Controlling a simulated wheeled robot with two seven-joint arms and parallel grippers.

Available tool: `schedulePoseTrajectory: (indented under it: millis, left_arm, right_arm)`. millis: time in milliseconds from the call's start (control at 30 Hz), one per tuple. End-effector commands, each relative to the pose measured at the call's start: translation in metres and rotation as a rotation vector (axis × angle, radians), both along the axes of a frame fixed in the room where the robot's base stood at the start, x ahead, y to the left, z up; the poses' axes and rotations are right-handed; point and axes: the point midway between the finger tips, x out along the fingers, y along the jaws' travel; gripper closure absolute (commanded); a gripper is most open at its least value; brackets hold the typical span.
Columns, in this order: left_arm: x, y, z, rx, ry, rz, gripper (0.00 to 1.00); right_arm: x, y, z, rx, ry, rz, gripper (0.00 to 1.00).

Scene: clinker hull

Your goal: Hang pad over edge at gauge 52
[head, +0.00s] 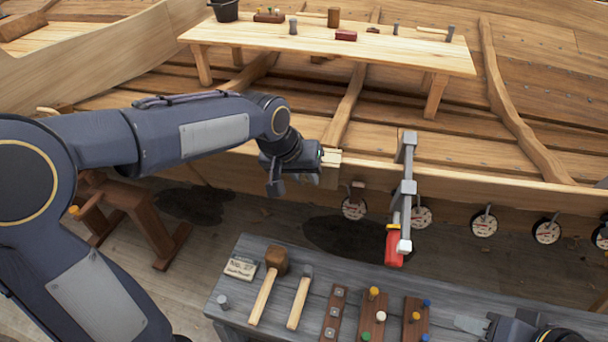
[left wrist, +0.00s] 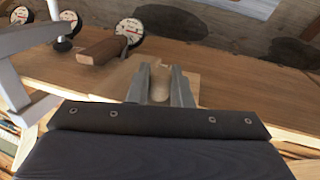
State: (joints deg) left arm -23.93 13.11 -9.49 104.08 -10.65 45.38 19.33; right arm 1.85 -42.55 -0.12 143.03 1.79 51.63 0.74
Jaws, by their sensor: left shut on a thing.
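My left gripper (head: 293,182) is at the hull's upper edge (head: 455,180), left of the grey clamp. In the left wrist view its fingers (left wrist: 161,88) are shut on a small pale tan piece (left wrist: 160,84), which appears to be the pad. A pale block (head: 331,158) shows just right of the gripper on the edge; I cannot tell if it is part of the same piece. Round white gauges hang along the hull side, the nearest (head: 354,208) right of the gripper. Their numbers are too small to read. My right gripper (head: 492,326) is partly visible at bottom right; its jaws are unclear.
A grey clamp (head: 405,188) with a red handle (head: 394,249) stands on the edge. A brown wooden piece (left wrist: 101,51) juts out near the gauges. A grey bench (head: 240,260) in front holds mallets and peg boards. A plank table (head: 390,50) stands inside the hull.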

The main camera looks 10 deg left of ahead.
Motion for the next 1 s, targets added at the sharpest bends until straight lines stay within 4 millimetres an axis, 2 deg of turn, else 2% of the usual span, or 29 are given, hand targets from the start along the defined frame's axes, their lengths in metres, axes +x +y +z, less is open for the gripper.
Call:
schedulePoseTrajectory:
  millis: [900, 933, 1000]
  left_arm:
    - [0.0029, 0.0003, -0.0077, 0.0, -0.001, 0.001, 1.0]
    - [0.003, 0.0003, -0.0075, 0.0, -0.001, 0.001, 0.8]
    - [0.0028, 0.0004, -0.0072, 0.0, -0.001, 0.001, 0.71]
  right_arm:
    - [0.0001, 0.0, -0.0052, 0.0, 0.0, 0.0, 0.64]
    - [0.0, 0.0, -0.0051, 0.0, 0.0, 0.0, 0.64]
    - [0.0, -0.0001, -0.0046, 0.0, 0.0, 0.0, 0.64]
